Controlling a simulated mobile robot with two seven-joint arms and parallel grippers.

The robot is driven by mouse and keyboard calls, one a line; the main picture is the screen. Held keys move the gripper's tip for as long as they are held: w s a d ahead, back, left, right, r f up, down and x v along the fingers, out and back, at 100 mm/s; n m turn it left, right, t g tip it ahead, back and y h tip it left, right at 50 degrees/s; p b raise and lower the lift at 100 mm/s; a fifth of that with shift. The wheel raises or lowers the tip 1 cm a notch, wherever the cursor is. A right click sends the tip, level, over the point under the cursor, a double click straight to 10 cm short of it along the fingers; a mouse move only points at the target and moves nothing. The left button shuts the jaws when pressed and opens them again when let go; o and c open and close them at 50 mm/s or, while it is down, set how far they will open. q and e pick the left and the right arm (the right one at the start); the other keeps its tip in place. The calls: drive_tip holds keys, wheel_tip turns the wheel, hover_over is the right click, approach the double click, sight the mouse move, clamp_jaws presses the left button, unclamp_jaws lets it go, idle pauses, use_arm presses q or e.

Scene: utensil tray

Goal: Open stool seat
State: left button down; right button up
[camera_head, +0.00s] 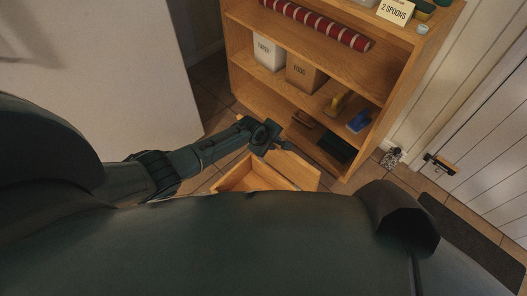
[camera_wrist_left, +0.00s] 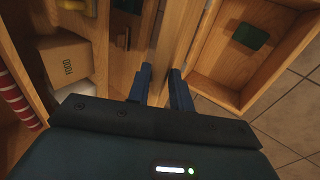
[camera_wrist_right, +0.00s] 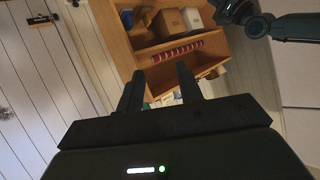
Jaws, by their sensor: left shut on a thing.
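The wooden stool (camera_head: 236,174) is an open box on the tiled floor, just in front of the shelf unit. Its seat (camera_head: 303,172) appears as a wooden board standing raised at the box's right side. My left gripper (camera_head: 276,146) is at the board's upper edge. In the left wrist view, the left gripper (camera_wrist_left: 161,72) is shut on the seat board (camera_wrist_left: 175,35), with one finger on each side. The box interior shows to the right there, holding a green item (camera_wrist_left: 250,36). My right gripper (camera_wrist_right: 160,85) is open and empty, its fingers apart.
A wooden shelf unit (camera_head: 243,62) stands close behind the stool. It holds a red striped roll (camera_head: 318,25), a white box (camera_head: 268,53), a FOOD box (camera_head: 303,74) and brushes. A white door (camera_head: 490,150) and dark mat (camera_head: 468,240) are at the right.

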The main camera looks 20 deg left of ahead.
use_arm(q)
drive_tip(key=shift+w+d, duration=0.25)
drive_tip(key=shift+w, duration=0.3)
drive_tip(key=shift+w+f, duration=0.1)
drive_tip(key=shift+w, duration=0.05)
use_arm(e)
drive_tip(key=shift+d+r, duration=0.15)
drive_tip(key=shift+r, duration=0.05)
use_arm(q)
drive_tip(key=c, duration=1.4)
unclamp_jaws()
drive_tip(key=shift+f, duration=0.1)
drive_tip(key=shift+o, duration=0.2)
use_arm(e)
drive_tip(key=shift+f, duration=0.15)
use_arm(q)
drive_tip(key=shift+r, duration=0.2)
